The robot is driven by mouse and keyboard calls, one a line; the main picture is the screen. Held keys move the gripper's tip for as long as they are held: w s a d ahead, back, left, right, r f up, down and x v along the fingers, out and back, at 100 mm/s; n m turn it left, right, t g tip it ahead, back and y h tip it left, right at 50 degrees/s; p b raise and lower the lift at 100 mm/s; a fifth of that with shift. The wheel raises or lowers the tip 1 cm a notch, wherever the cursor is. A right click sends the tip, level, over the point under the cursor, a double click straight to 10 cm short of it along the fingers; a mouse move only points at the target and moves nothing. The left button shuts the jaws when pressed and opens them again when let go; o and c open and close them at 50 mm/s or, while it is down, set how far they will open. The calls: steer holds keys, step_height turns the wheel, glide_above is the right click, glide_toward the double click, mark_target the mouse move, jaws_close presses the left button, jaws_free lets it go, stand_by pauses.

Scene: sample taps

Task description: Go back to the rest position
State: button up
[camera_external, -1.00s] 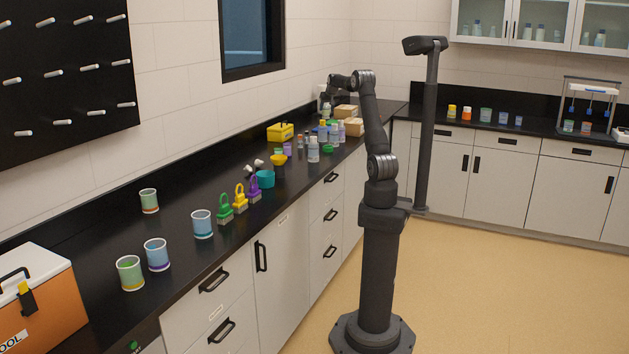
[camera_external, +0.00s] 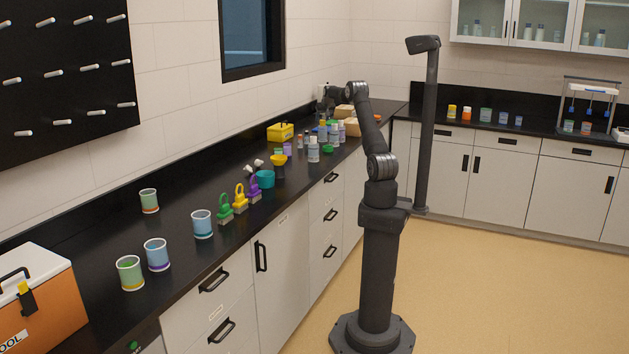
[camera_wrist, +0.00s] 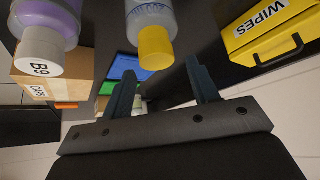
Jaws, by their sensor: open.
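My gripper (camera_wrist: 162,74) is open in the wrist view, its two dark fingers apart with nothing held between them. In the outside view my gripper (camera_external: 327,100) is at the far end of the left counter, above or near the bottles; its fingers are too small to make out there. A bottle with a yellow cap (camera_wrist: 155,46) shows just beyond the fingers in the wrist view. A bottle with a white cap marked B9 (camera_wrist: 39,52) is at the upper left. My arm reaches up from its base and bends over toward the counter.
A yellow WIPES box (camera_wrist: 270,28) and a cardboard box (camera_wrist: 66,75) flank the gripper in the wrist view. Bottles (camera_external: 313,150) crowd the counter's far part. Cups (camera_external: 202,224), coloured clip-like pieces (camera_external: 240,198) and an orange cooler (camera_external: 55,300) stand nearer. The floor is clear.

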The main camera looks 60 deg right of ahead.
steer(key=shift+r, duration=0.4)
